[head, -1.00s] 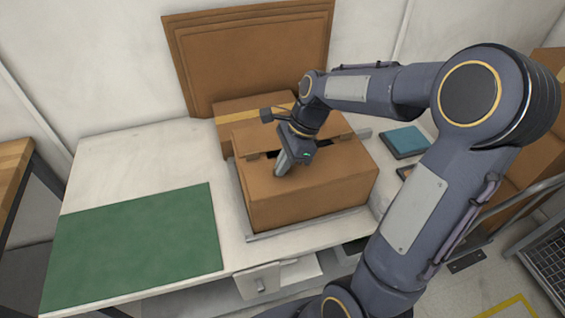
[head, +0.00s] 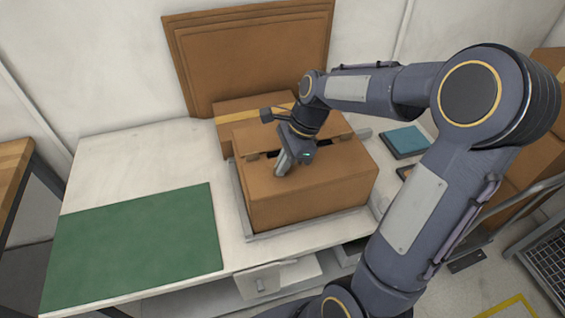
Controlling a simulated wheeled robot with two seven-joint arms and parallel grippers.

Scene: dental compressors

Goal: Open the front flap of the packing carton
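The packing carton (head: 315,203) is a brown box in a shallow grey tray on the white table. Its front flap (head: 330,172) lies about flat across the top, with a narrow dark gap behind it. My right gripper (head: 283,168) points down at the top of the carton, over the front flap close to the gap. Its fingertips are at or just above the flap; I cannot tell whether they touch it. The fingers overlap from this angle, so their opening is unclear. My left gripper is not in view.
A taped carton (head: 228,112) stands behind, with flat cardboard sheets (head: 250,55) leaning on the wall. A green mat (head: 140,245) covers the table's left front. A blue-topped box (head: 404,141) lies to the right. A drawer (head: 262,284) below the table's front edge stands out.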

